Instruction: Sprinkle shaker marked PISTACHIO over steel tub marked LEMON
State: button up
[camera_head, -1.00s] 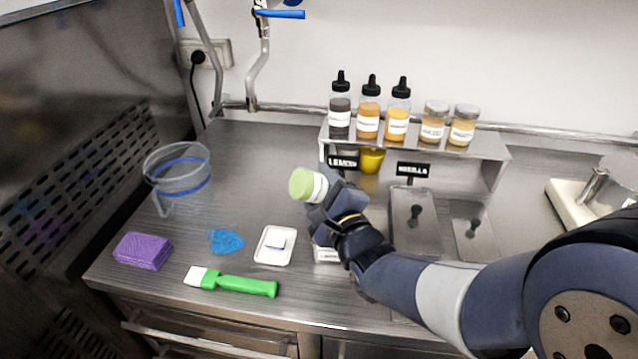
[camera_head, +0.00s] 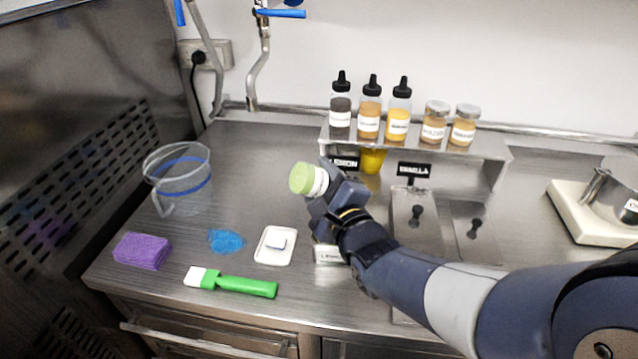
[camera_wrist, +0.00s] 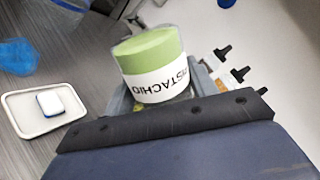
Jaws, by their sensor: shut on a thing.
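A black LEMON sign (camera_head: 344,163) stands behind my gripper.
A shelf (camera_head: 480,148) behind carries several bottles and jars. Steel lids (camera_head: 415,235) lie beside a VANILLA sign (camera_head: 414,169). A white tray (camera_head: 275,258), green brush (camera_head: 245,286), purple sponge (camera_head: 142,251), blue cloth (camera_head: 226,241) and clear jug (camera_head: 180,188) stand left.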

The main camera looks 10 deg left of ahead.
jog(key=shift+f+b, duration=0.5)
jog(key=shift+f, duration=0.25)
jog(key=shift+r, duration=0.15)
